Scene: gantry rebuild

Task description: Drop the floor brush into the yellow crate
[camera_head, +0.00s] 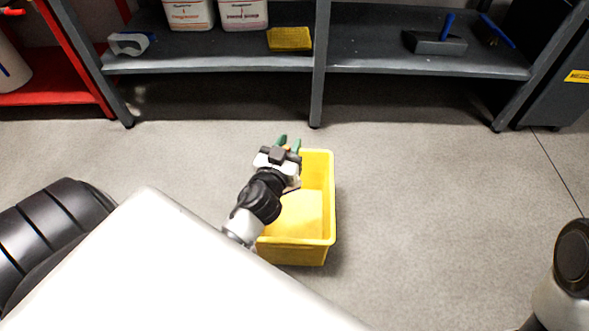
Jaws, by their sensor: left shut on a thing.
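The yellow crate (318,243) stands on the floor in the middle of the view, open at the top. My left gripper (288,143) is over the crate's far left part, with its green fingertips near the far rim. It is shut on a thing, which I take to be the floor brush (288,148). Only a small tan bit of it shows between the fingers; the gripper hides the rest, so its shape and tilt cannot be told. The visible crate floor looks bare. Part of my right arm shows at the lower right edge, but its gripper is out of view.
A grey shelf (225,61) stands behind the crate. It holds two white containers (190,14), a yellow sponge-like block (290,39), a white item (130,43) and a dark block with a blue handle (434,43). The floor right of the crate is clear.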

